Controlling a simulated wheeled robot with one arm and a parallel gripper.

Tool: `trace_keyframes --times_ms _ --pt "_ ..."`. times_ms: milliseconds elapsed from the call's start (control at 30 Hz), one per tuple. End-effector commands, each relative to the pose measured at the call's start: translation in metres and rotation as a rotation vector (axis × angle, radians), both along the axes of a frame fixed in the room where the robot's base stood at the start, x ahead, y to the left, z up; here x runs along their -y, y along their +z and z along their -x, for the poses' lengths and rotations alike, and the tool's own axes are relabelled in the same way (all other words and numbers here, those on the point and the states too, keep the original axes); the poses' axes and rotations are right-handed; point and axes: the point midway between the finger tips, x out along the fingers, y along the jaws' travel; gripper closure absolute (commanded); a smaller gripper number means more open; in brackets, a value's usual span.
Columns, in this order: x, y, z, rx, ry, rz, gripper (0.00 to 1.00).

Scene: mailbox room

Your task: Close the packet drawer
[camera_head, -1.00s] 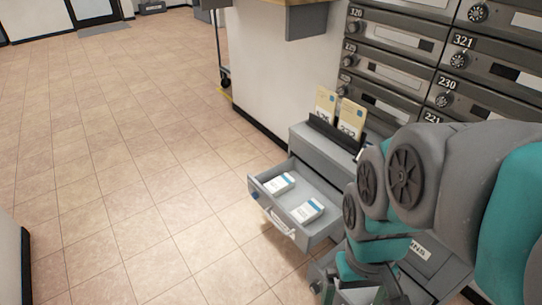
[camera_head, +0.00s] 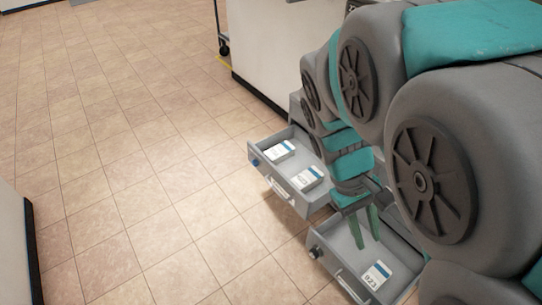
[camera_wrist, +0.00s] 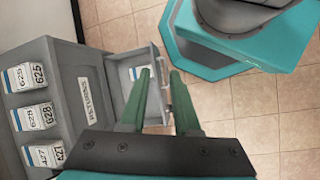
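Two grey drawers stand open in the head view. The upper drawer (camera_head: 268,165) holds two white-and-blue packets (camera_head: 281,151) and has a blue knob and a pale handle. The lower drawer (camera_head: 330,263) holds one packet (camera_head: 376,275) and has a dark knob and a pale handle. I cannot tell which one the task names. My gripper (camera_head: 366,236) points down over the lower drawer, its green fingers apart with nothing between them. In the wrist view, my open gripper (camera_wrist: 158,78) is near an open drawer (camera_wrist: 153,60) beside a panel with a label. Contact is unclear.
In the wrist view, several numbered packets (camera_wrist: 33,117) line the left side of the grey unit (camera_wrist: 80,65). My arm hides much of the head view's right side. Tiled floor (camera_head: 140,150) left of the drawers is clear. A white wall (camera_head: 270,60) stands behind.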

Motion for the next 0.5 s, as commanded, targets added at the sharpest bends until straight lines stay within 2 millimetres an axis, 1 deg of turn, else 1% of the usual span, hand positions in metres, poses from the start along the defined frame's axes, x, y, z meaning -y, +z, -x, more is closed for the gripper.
trace_keyframes --times_ms 33,233,367,500 --pt "0.002 -0.005 -0.010 -0.031 0.040 0.035 0.77" --pt "0.009 -0.013 -0.049 -0.131 0.193 0.172 0.99" --pt "0.007 -0.021 -0.077 -0.196 0.299 0.262 1.00" --pt "-0.001 -0.030 -0.109 -0.259 0.419 0.359 1.00"
